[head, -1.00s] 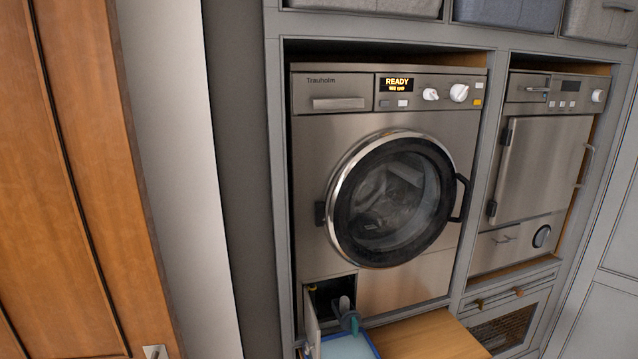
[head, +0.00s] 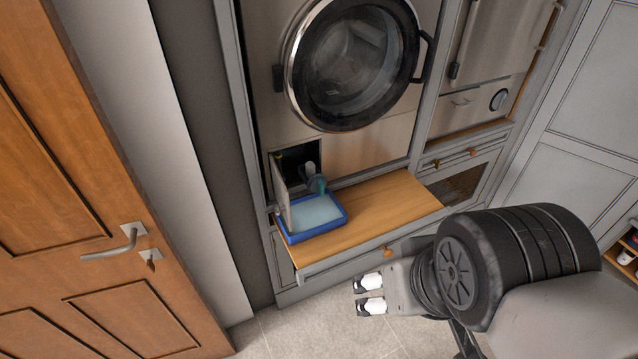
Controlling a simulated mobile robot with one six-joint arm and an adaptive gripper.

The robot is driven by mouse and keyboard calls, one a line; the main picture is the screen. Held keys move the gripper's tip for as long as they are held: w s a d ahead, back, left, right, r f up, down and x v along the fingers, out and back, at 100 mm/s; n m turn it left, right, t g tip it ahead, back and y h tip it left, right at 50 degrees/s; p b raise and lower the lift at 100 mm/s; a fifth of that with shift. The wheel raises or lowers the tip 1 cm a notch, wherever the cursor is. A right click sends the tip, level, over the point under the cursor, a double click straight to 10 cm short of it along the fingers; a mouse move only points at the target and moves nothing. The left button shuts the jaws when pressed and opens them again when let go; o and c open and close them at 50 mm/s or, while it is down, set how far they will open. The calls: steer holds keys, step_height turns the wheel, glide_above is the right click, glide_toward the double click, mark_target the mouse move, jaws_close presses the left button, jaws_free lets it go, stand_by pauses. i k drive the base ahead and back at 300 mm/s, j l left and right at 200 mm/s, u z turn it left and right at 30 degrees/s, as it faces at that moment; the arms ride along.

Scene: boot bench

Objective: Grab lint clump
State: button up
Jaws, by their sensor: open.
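I cannot make out a lint clump in the head view. A small access hatch (head: 281,182) stands open at the lower left of the washing machine (head: 390,155), and its recess (head: 297,158) is dark inside. A grey and teal filter-like part (head: 315,178) sits at the recess mouth, above a blue tray (head: 340,222) holding pale liquid. My gripper (head: 364,294) is open and empty, in front of and below the wooden shelf, apart from the tray and the hatch.
The tray stands on the left of a pulled-out wooden shelf (head: 393,205); the shelf's right part is bare. A wooden door (head: 75,200) with a metal handle (head: 125,245) is at the left. Tiled floor (head: 310,335) lies clear below.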

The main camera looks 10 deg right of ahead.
mark_target(310, 165)
steer(key=i+j+z, duration=0.3)
steer(key=i+j, duration=0.2)
steer(key=j, duration=0.15)
steer(key=i+j+z, duration=0.3)
steer(key=i+j, duration=0.15)
steer(key=j, duration=0.3)
